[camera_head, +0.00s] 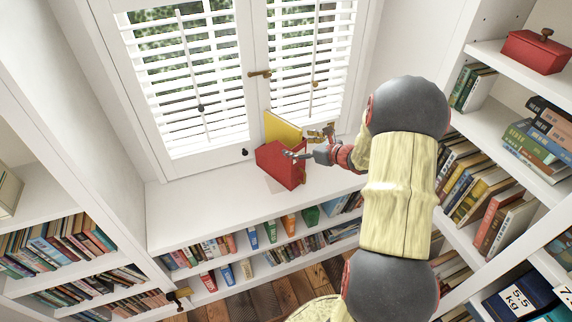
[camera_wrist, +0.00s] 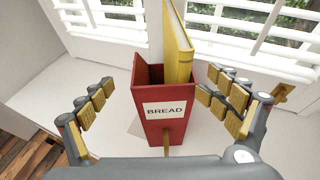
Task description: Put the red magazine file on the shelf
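The red magazine file (camera_head: 280,165) stands on the white window ledge, against the window side. In the wrist view, the red magazine file (camera_wrist: 166,128) carries a white label reading BREAD. A yellow book (camera_wrist: 176,45) stands inside it and sticks out of its top; it also shows in the head view (camera_head: 283,129). My gripper (camera_head: 307,144) is at the file's right side in the head view. In the wrist view, my gripper (camera_wrist: 158,92) is open, with fingers to the left and right of the file and visible gaps on both sides.
White bookshelves flank the ledge, and a low bookshelf (camera_head: 262,226) runs below it. A red box with a knob (camera_head: 535,52) sits on the upper right shelf. The ledge (camera_head: 190,205) left of the file is clear. Shuttered windows (camera_head: 190,75) stand behind.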

